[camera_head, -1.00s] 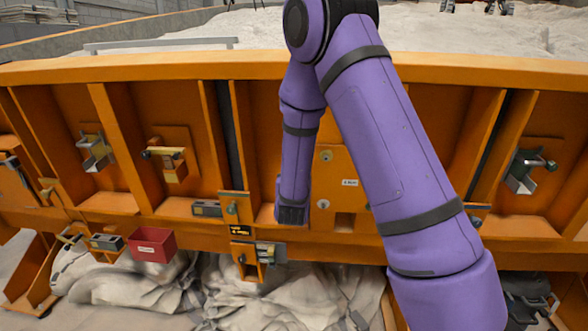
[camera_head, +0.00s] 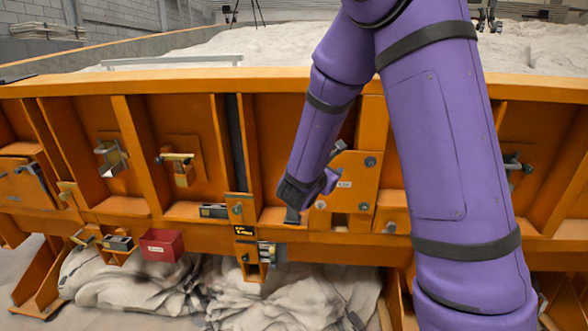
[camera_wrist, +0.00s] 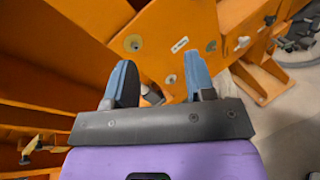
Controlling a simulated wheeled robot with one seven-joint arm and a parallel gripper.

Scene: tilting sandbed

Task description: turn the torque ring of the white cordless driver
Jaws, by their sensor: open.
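I cannot make out a white cordless driver or its torque ring in either view. My gripper (camera_head: 293,213) hangs in front of the orange side of the sandbed (camera_head: 300,88), just left of a labelled orange plate (camera_head: 352,190). In the wrist view my gripper (camera_wrist: 160,78) has its two blue-grey fingers apart, with nothing between them. The same plate shows beyond the fingers, with its white label (camera_wrist: 180,44) and round bolts. My arm hides part of the sandbed's right side in the head view.
A red bin (camera_head: 162,246) hangs low at the left. Metal brackets (camera_head: 112,158) and an orange-yellow clamp (camera_head: 180,170) stick out from the panels. A small latch (camera_head: 267,254) sits below the lower beam. Draped pale cloth (camera_head: 240,290) lies underneath.

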